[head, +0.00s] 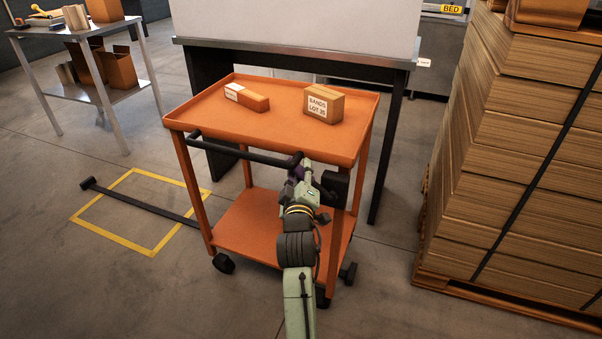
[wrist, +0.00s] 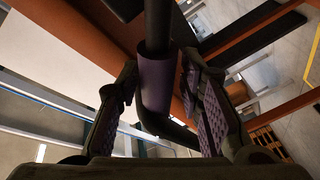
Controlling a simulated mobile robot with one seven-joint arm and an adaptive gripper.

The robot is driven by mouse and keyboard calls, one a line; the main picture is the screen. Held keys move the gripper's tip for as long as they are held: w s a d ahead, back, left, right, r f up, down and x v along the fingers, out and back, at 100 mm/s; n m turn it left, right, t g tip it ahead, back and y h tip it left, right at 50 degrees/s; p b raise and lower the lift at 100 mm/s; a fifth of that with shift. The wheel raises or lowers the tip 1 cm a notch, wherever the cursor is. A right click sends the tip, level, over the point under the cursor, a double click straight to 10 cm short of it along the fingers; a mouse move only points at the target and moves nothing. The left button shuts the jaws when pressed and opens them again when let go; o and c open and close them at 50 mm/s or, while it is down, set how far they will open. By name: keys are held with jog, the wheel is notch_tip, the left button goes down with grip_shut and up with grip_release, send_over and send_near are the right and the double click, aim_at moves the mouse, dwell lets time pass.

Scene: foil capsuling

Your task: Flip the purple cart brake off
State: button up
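The orange cart (head: 240,115) stands in front of the bench with a black push handle along its near edge. The purple brake part (head: 296,163) shows only as a small patch at the handle's right end, largely hidden by my gripper (head: 304,172). In the wrist view the purple sleeve (wrist: 157,82) sits on a black bar and runs between the two fingers of my gripper (wrist: 160,68). The fingers are apart on either side of the purple sleeve, and I cannot see firm contact. The brake's on or off state cannot be told.
Two small boxes (head: 324,104) (head: 247,97) lie on the cart's top. A yellow floor outline (head: 128,238) and a black bar (head: 140,205) lie left. Open floor is at front left.

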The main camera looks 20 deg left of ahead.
grip_shut()
dwell(0.4)
jog(key=shift+d+r+m, duration=0.3)
jog(key=shift+r+m, duration=0.1)
jog(key=shift+m, duration=0.2)
jog(key=shift+o, duration=1.6)
grip_release()
jog(key=shift+s, duration=0.1)
jog(key=v, duration=1.2)
jog(key=shift+f, duration=0.2)
